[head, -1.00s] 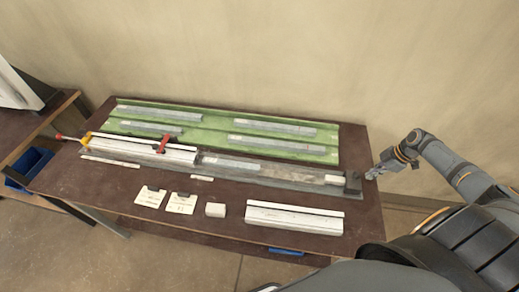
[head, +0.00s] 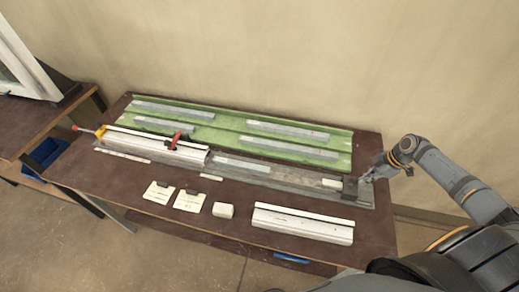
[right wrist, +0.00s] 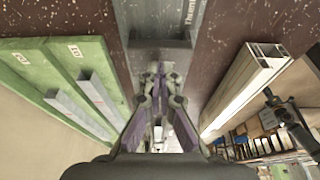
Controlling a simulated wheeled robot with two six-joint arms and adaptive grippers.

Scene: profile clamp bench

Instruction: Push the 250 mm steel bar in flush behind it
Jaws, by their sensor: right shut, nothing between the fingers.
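A long grey fixture rail (head: 290,183) runs along the bench. A white profile (head: 155,147) lies at its left, with a red clamp (head: 174,141) across it. A grey steel bar (head: 242,164) with a pale label lies in the rail to the right of the profile; I cannot read its length. A dark block (head: 349,188) stands at the rail's right end. My right gripper (head: 368,178) is shut and empty, close to this block. In the right wrist view its fingertips (right wrist: 159,72) point at the block (right wrist: 160,55); I cannot tell if they touch. My left gripper is out of view.
A green tray (head: 222,128) with several grey bars lies behind the rail.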

